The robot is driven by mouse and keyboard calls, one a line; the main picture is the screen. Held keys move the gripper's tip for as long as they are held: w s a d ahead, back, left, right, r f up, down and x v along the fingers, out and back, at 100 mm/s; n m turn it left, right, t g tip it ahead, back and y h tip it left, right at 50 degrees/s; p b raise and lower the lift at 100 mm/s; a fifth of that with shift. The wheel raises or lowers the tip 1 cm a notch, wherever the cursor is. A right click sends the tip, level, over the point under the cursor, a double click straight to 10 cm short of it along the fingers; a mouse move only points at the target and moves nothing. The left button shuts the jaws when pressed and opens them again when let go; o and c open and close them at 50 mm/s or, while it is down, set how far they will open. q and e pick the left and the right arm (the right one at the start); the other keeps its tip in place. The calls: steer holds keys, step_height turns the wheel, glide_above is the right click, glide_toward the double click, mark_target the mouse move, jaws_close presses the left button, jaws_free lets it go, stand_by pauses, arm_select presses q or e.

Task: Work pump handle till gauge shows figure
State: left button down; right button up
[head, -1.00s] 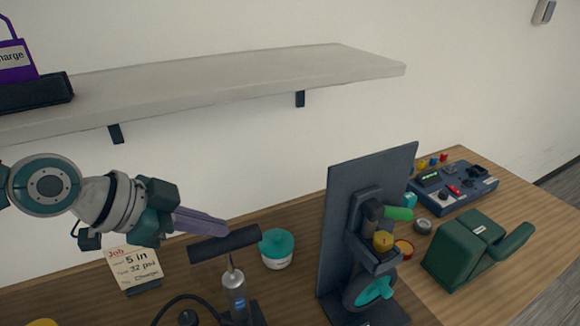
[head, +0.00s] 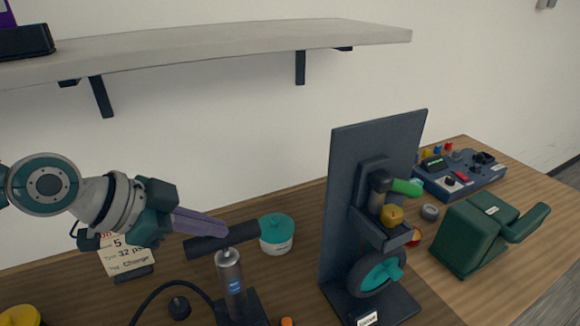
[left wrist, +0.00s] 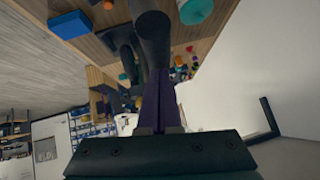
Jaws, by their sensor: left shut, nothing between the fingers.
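The pump stands at the front of the bench in the head view, with a grey cylinder (head: 231,278) and a dark crossbar handle (head: 222,242). The handle sits low, close above the cylinder top, with little rod showing. My left gripper (head: 222,230) is shut and empty, its purple fingertips at the handle's upper side; whether they touch it I cannot tell. The left wrist view shows the shut fingers (left wrist: 160,85) pointing at the dark handle (left wrist: 152,35). I see no readable gauge.
A teal-lidded jar (head: 277,236) stands just right of the handle. A dark upright stand (head: 345,190) with a wheel is further right, then a green box (head: 468,238) and a control panel (head: 460,174). A grey shelf (head: 220,46) hangs above. A black hose curves left of the pump.

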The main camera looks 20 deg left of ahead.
arm_select(q)
step_height(320, 180, down, 3)
steer(key=shift+s+a+r+b, duration=0.1)
steer(key=shift+r+b, duration=0.05)
steer(key=shift+b, duration=0.6)
arm_select(e)
step_height(320, 180, down, 3)
steer(key=shift+r, duration=0.1)
arm_select(q)
steer(key=shift+r, duration=0.1)
arm_select(e)
steer(key=shift+r, duration=0.1)
arm_select(q)
steer(key=w+d+r+p+v, duration=0.1)
steer(key=p+v, duration=0.3)
steer(key=v, duration=0.9)
steer(key=shift+w+d+r+p, duration=0.3)
steer(key=shift+r+p, duration=0.1)
steer(key=shift+r, duration=0.2)
arm_select(e)
steer(key=v, duration=0.4)
steer(key=shift+w+a+r, duration=0.1)
steer(key=shift+a+r, duration=0.1)
steer(key=shift+r, duration=0.15)
arm_select(q)
steer(key=shift+r, duration=0.1)
